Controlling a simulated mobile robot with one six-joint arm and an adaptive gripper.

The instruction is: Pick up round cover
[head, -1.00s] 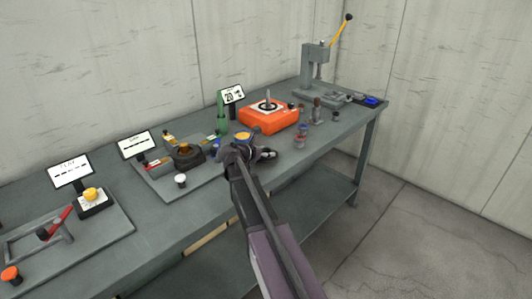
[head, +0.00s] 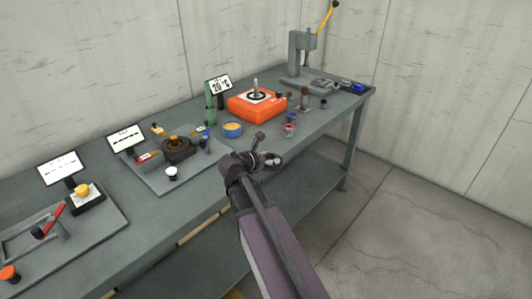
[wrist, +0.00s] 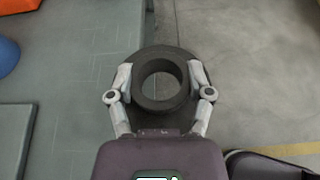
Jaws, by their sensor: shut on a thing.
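The round cover (wrist: 160,53) is a dark, thick ring with a wide round hole, seen in the wrist view. My gripper (wrist: 161,76) is shut on it, with one pale finger against each side. In the head view my gripper (head: 266,153) is near the front edge of the bench, and the cover is hard to tell from the dark fingers. In the wrist view the cover overlaps the bench edge and the floor beyond, held above them.
The grey bench (head: 207,200) carries a blue cup (head: 232,130) with a yellow inside, an orange box (head: 257,106) and a press (head: 303,60). A tray with a dark round fixture (head: 177,149) is left of my gripper. Several small parts stand right of it.

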